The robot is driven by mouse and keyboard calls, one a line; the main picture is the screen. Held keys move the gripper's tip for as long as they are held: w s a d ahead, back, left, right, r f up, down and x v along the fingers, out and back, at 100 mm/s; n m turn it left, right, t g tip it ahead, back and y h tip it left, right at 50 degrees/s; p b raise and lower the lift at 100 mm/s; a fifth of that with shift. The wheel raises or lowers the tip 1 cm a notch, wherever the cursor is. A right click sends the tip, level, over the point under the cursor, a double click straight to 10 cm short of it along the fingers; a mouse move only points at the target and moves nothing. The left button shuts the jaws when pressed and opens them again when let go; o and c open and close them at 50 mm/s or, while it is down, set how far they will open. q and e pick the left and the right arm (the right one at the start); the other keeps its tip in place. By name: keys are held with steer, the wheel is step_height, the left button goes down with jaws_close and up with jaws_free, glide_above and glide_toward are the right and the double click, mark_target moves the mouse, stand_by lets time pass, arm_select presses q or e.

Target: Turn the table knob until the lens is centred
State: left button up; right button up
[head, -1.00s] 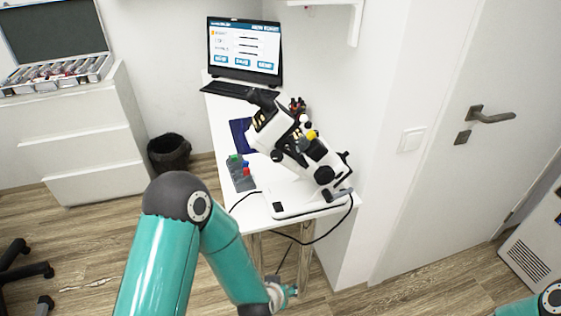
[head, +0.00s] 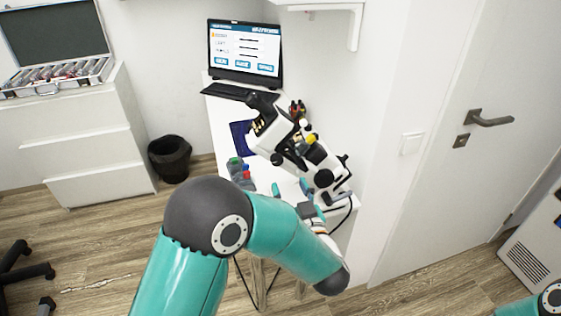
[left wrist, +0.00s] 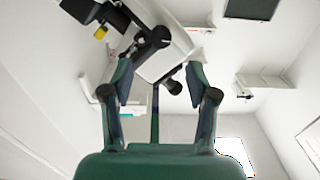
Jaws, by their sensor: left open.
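A white and black microscope-like device (head: 318,160) stands tilted on the narrow white table (head: 222,118) in the head view. A dark knob-like part (head: 339,196) sticks out low at its right front; I cannot tell whether it is the table knob. The lens is not clearly distinguishable. My left gripper (head: 291,188) is open at the front of the table, close before the device. In the left wrist view its two fingers (left wrist: 161,80) are spread, with the device's white body (left wrist: 172,50) and a black round knob (left wrist: 174,87) beyond them. My right gripper is out of view.
A laptop (head: 244,52) stands at the table's back. Small coloured bottles (head: 238,170) stand at its left edge. A black bin (head: 169,158) and white drawers (head: 85,140) are to the left. A wall and door (head: 470,80) bound the right.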

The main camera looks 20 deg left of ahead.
mark_target(278, 162)
arm_select(q)
steer(key=p+x, duration=0.2)
steer(key=x, duration=0.7)
steer(key=shift+w+a, duration=0.2)
steer(key=shift+w, duration=0.05)
steer(key=shift+c, duration=0.2)
